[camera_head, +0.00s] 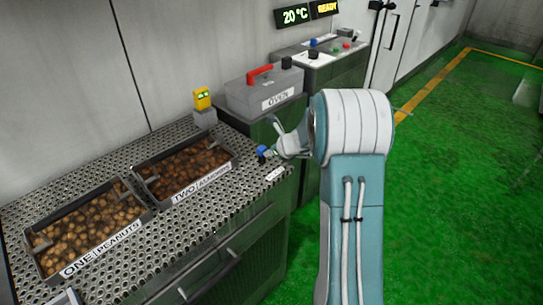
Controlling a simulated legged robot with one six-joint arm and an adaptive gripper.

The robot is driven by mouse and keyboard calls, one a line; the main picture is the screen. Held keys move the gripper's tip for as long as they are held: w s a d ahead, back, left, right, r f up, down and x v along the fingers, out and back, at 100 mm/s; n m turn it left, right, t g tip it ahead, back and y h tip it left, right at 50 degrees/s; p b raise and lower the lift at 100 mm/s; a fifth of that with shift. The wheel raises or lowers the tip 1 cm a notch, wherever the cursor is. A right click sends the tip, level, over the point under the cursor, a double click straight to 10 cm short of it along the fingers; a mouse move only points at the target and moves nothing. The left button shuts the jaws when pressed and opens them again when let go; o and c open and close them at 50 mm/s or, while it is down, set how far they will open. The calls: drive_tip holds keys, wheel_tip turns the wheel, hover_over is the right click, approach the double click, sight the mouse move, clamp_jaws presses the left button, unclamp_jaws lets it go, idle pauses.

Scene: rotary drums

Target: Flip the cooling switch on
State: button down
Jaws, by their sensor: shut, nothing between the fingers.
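A small blue switch (262,152) sits near the right end of the perforated metal table (215,205); I take it for the cooling switch. A small white label (275,173) lies just in front of it, too small to read. My gripper (274,152) is shut and empty, right beside the blue switch on its right side. I cannot tell whether it touches the switch, or which way the switch is set. My arm covers part of the area to the right.
Trays of nuts, ONE PEANUTS (92,233) and TWO (185,167), rest on the table. A control panel (325,52) is farther back. Green floor on the right is open.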

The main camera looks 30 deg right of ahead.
drive_tip(key=shift+w+a+r, duration=0.2)
drive_tip(key=shift+w, duration=0.25)
drive_tip(key=shift+w+a+r, duration=0.15)
drive_tip(key=shift+w, duration=0.25)
drive_tip(key=shift+r, duration=0.15)
drive_tip(key=shift+r, duration=0.65)
drive_tip(key=shift+s, duration=0.1)
